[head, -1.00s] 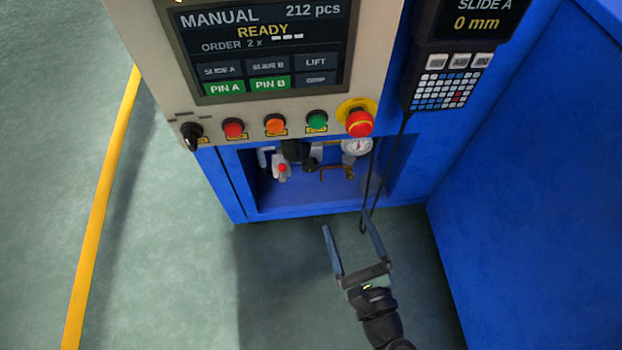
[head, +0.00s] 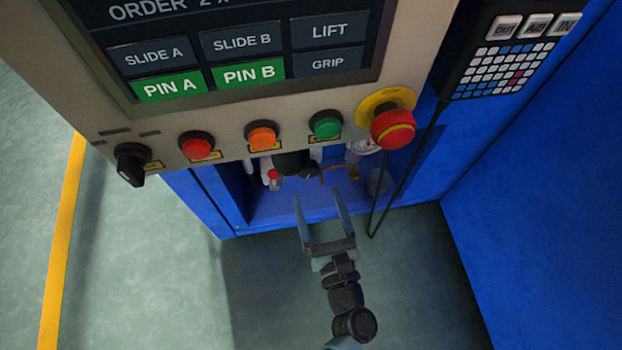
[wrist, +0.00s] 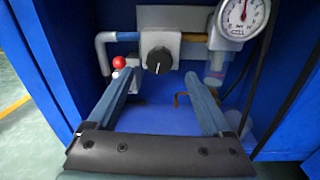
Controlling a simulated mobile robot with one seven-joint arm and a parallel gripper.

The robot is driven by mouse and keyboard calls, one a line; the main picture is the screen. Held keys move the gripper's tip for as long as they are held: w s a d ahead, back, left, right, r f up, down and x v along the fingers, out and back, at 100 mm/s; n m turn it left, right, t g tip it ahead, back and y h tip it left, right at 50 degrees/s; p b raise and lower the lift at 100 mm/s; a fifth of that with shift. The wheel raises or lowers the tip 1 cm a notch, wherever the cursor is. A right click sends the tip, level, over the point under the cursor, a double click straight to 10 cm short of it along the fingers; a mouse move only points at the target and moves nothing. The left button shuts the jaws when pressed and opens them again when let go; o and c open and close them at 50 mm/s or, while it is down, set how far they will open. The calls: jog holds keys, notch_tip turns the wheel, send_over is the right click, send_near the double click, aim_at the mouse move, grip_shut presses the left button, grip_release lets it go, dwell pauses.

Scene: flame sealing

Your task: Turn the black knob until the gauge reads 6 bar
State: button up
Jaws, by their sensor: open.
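The black knob (wrist: 159,60) sits on a grey regulator block inside the blue recess, in the upper middle of the wrist view. In the head view its dark top (head: 290,163) shows just under the panel edge. The white round gauge (wrist: 243,15) is up and right of it, cut by the frame top. Its needle points about upward, but I cannot read the value. In the head view the gauge (head: 362,148) is mostly hidden by the panel. My gripper (wrist: 160,76) is open and empty, its fingers pointing at the knob from in front. In the head view the gripper (head: 317,195) is before the recess.
A small red-tipped valve (wrist: 118,64) is left of the knob; brown pipework is lower right. A red emergency button (head: 392,127), other buttons and a black selector (head: 131,163) overhang the recess. A black cable (head: 374,205) hangs at the right.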

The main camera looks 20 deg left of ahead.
aim_at(310, 174)
jog(key=b+x, duration=0.2)
jog(key=x, duration=0.4)
grip_shut()
dwell(0.3)
jog(key=shift+n, duration=0.3)
